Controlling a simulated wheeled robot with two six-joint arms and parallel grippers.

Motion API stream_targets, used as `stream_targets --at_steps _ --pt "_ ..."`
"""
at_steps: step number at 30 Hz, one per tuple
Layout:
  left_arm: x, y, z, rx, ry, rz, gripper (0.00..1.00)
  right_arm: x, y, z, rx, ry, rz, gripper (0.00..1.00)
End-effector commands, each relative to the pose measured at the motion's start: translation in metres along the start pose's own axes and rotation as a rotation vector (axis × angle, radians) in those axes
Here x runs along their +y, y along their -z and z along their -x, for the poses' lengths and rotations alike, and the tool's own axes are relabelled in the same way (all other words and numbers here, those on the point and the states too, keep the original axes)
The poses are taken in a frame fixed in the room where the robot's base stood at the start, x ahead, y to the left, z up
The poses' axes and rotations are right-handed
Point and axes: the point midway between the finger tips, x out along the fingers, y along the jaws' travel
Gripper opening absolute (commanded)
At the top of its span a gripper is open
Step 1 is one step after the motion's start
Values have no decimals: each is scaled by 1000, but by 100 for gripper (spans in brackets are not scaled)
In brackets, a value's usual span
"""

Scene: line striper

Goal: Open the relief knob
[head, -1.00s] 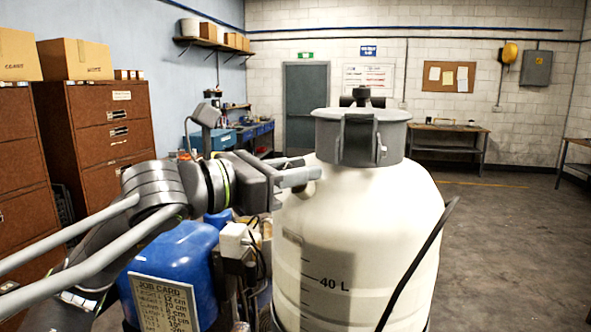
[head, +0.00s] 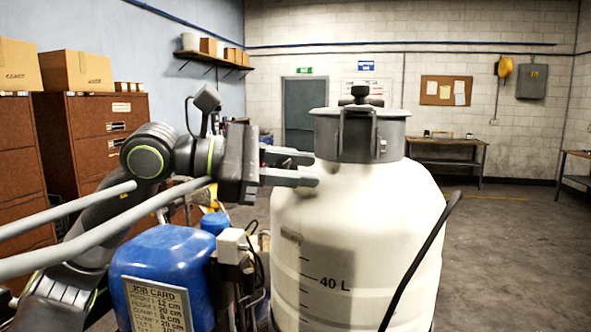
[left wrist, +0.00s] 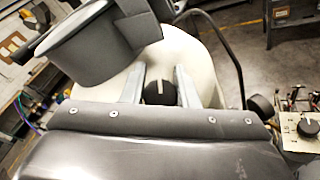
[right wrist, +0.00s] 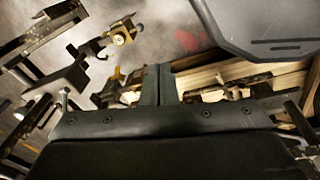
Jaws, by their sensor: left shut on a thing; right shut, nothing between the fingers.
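The white tank (head: 360,240) with a grey lid (head: 395,114) stands in front of me. My left gripper (head: 312,168) reaches the tank's upper left shoulder, below the lid. In the left wrist view a black round knob (left wrist: 160,93) with a pale pointer line sits between the two fingers of that gripper (left wrist: 160,82), which are shut on it. The line runs roughly along the fingers. The head view does not show this knob. My right gripper (right wrist: 163,83) is shut and empty, seen only in its wrist view.
A blue tank (head: 165,265) with a job card (head: 158,305) stands left of the white tank. A black hose (head: 420,260) runs along its right side. Brown cabinets (head: 95,130) stand at the left. Machine parts (right wrist: 120,38) lie near my right gripper.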

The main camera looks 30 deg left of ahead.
Motion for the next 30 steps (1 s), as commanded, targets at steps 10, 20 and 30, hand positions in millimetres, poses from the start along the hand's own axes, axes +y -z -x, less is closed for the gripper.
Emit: stream_targets --at_steps 10,20,30 --pt "-3 -2 0 9 226 -242 4 2 2 16 0 -1 0 0" --pt "-6 0 2 19 427 -469 4 5 3 33 0 -2 1 0" --pt "-9 3 2 28 570 -630 4 6 4 44 -1 -2 1 0"
